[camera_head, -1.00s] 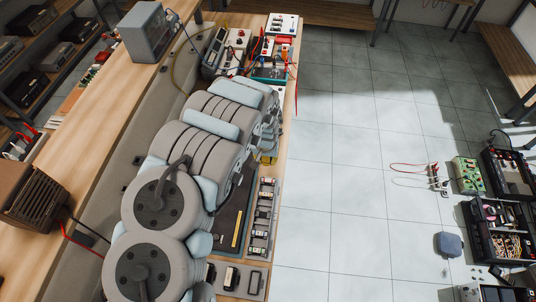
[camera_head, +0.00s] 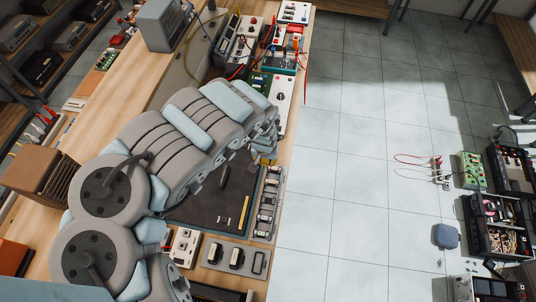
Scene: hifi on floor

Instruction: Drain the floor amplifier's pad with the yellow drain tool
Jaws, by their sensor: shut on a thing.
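My gripper (camera_head: 265,148) is at the far end of my arm, over the bench's right edge. It is small in view and its fingers are mostly hidden by the wrist. A bit of yellow (camera_head: 267,161) shows just below it, which looks like the yellow drain tool in its grip; its tip cannot be made out. Open black amplifier units stand on the floor at the right, one with a bare interior of coils and wires (camera_head: 502,240). My gripper is well away from them. The pad is too small to pick out.
A dark mat (camera_head: 205,208) with a thin yellow stick (camera_head: 244,214) lies on the bench under my arm. A green box (camera_head: 471,171), test leads (camera_head: 420,162) and a blue-grey pouch (camera_head: 446,237) are on the floor. The tiles (camera_head: 350,190) between are clear.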

